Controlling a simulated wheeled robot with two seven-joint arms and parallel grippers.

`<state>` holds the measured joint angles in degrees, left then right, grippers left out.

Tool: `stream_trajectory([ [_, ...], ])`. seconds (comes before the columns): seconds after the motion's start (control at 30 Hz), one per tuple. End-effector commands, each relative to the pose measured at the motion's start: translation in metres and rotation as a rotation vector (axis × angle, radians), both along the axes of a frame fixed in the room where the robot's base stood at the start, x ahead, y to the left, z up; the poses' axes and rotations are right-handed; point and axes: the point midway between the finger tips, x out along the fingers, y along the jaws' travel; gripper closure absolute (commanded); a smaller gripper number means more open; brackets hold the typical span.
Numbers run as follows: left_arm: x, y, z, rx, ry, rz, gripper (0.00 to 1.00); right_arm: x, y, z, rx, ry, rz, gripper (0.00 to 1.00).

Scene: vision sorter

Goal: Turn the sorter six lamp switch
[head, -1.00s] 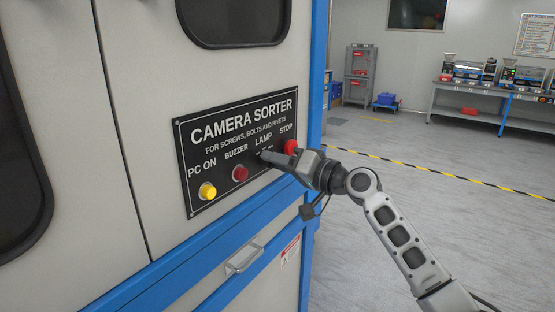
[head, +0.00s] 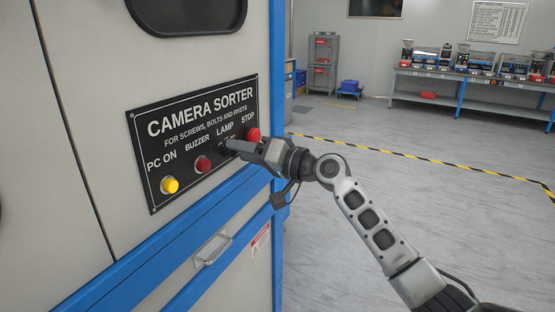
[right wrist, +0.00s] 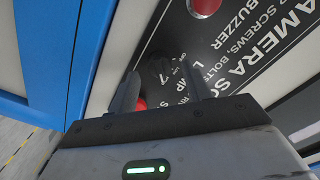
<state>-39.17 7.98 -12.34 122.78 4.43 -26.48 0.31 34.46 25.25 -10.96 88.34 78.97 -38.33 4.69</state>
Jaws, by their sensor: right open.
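The black lamp switch (right wrist: 160,68) is a small round knob with markings beside it, under the LAMP label on the sorter's black panel (head: 141,126). In the right wrist view it shows between and just ahead of my right gripper's fingertips (right wrist: 160,76). The fingers are open and straddle the knob's line; I cannot tell whether they touch it. In the head view my right gripper (head: 229,146) points left at the panel and hides most of the switch. My left gripper is not in view.
The red stop button (head: 253,134) is close beside my gripper. The red buzzer button (head: 203,164) and yellow PC ON button (head: 169,185) are to the left. A metal handle (head: 212,249) sticks out below. Open floor (head: 330,250) lies to the right.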

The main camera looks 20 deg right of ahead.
Motion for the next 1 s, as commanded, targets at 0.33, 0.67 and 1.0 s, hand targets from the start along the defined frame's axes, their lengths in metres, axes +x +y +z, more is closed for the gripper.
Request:
stream_trajectory([
  [0.33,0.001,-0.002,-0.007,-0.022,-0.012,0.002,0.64,-0.064,-0.05,-0.004,-0.004,0.002,-0.001,0.51],
  [0.67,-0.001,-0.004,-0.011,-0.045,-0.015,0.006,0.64,-0.109,-0.084,-0.002,-0.002,0.002,0.0,0.51],
  [1.0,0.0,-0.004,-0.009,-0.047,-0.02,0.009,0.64,-0.116,-0.09,0.0,0.0,0.0,0.001,0.51],
])
